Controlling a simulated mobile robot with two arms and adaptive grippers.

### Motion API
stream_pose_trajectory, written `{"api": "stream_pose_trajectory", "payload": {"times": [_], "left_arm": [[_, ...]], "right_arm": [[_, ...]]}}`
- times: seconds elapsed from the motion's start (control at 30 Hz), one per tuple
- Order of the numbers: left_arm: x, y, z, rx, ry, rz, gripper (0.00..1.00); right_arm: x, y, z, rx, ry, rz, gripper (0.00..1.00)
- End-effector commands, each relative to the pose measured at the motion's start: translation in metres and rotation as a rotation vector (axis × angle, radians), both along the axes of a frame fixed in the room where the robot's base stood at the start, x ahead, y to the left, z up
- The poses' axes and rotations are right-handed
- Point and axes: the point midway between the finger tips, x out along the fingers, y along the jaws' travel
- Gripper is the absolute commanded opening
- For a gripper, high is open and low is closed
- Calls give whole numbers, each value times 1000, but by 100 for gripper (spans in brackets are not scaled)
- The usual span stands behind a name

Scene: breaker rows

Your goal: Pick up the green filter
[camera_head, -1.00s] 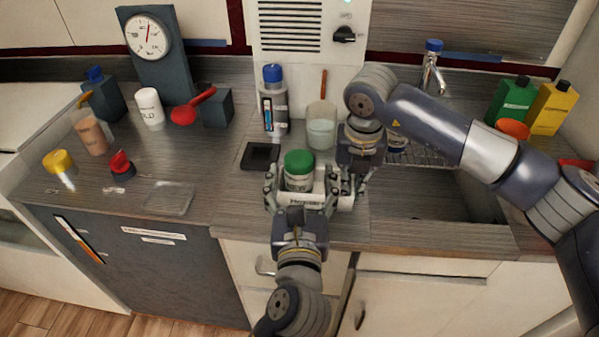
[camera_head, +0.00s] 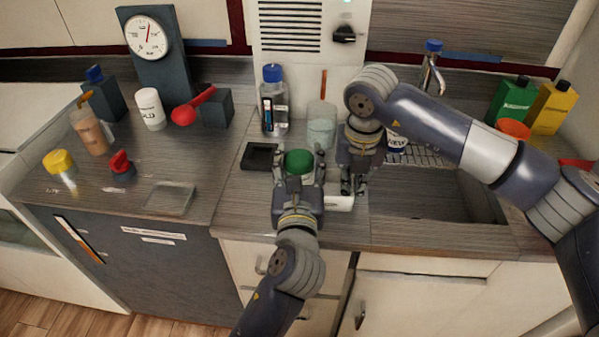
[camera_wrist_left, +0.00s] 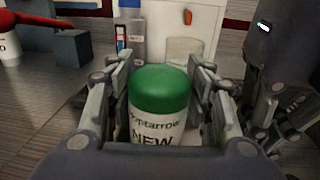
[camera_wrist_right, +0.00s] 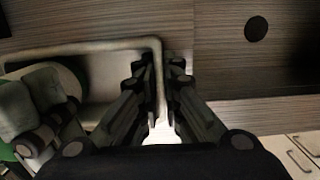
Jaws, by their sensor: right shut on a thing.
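The green filter (camera_head: 299,161) is a white cylinder with a green lid; the left wrist view shows it upright with "NEW" on its label (camera_wrist_left: 158,128). My left gripper (camera_head: 299,174) is open, with one finger on each side of the filter; gaps show between fingers and lid. A white tray (camera_head: 339,204) is mostly hidden behind my left gripper. My right gripper (camera_head: 355,189) is shut on the tray's right wall, and the pale rim (camera_wrist_right: 85,46) shows between its fingers in the right wrist view. The filter's base is hidden.
Behind stand a blue-capped bottle (camera_head: 274,105) and a clear beaker (camera_head: 321,125). A black square dish (camera_head: 259,156) lies left of the filter. A sink (camera_head: 430,195) is at the right. A clear flat plate (camera_head: 170,198) lies at the left counter front.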

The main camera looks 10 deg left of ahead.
Motion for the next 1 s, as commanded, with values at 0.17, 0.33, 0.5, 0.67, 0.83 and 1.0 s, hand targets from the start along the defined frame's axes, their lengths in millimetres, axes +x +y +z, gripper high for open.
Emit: {"api": "stream_pose_trajectory", "payload": {"times": [0.17, 0.33, 0.5, 0.67, 0.83, 1.0], "left_arm": [[0, 0, 1, 0, -2, -1, 14], [0, 0, 3, 0, -3, -1, 14], [0, 0, 26, -3, -8, -1, 14], [0, -1, 60, -3, -10, -2, 14], [0, 0, 88, -3, -7, -1, 14], [0, 0, 100, -1, -4, -1, 14]], "right_arm": [[0, 0, 0, 0, 0, 0, 0], [0, 0, 0, 0, -1, 0, 0], [0, 0, 0, 0, -1, 0, 0], [0, 0, 0, 0, -1, 0, 0], [0, 0, 0, 0, 0, 0, 0], [0, 0, 0, 0, 0, 0, 0]]}}
